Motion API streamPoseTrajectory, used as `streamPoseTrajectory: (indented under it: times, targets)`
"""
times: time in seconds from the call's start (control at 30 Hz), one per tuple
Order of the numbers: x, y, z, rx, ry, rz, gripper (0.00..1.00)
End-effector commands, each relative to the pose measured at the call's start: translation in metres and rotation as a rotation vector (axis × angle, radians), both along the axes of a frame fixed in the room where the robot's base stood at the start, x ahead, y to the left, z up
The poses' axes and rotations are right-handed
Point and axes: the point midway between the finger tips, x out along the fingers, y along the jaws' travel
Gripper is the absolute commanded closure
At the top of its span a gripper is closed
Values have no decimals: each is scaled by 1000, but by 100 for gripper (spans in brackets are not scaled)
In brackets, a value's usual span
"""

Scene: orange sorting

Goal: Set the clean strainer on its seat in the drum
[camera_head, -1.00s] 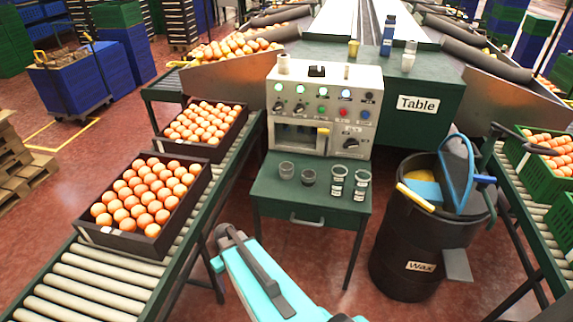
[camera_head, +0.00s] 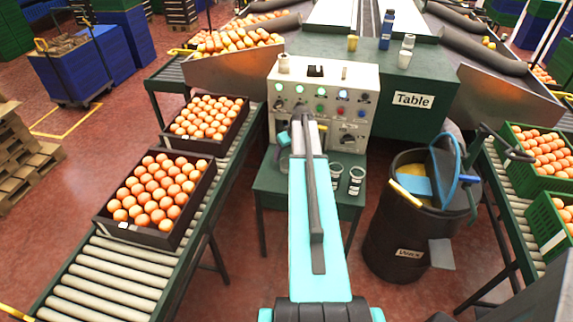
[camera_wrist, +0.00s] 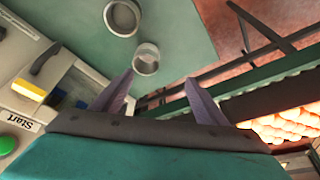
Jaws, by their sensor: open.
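My gripper (camera_wrist: 160,76) shows in the wrist view with its two grey fingers apart and nothing between them. A small grey ring-like cup (camera_wrist: 146,66) lies just beyond the fingertips, nearer the left finger. A second, similar cup (camera_wrist: 122,20) stands farther off at the top. I cannot tell which of them, if either, is the clean strainer. In the head view my arm covers the gripper's fingers and these cups. The black drum (camera_head: 395,245) labelled Wax stands at the right, with blue and yellow parts across its open top. Its strainer seat is not discernible.
Orange crates (camera_head: 150,237) sit on the left roller conveyor (camera_head: 95,275). Green crates (camera_head: 515,165) stand right of the drum.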

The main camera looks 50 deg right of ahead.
Motion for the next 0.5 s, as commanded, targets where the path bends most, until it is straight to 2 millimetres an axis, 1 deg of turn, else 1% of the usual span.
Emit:
streamPoseTrajectory:
  times: [0.03,0.13,0.23,0.5]
  targets:
    - [-2,-13,8,-7,-8,-6,34]
    - [-6,-24,14,-15,-16,-9,34]
    - [-8,-27,16,-18,-19,-11,34]
    - [-8,-27,15,-18,-19,-11,34]
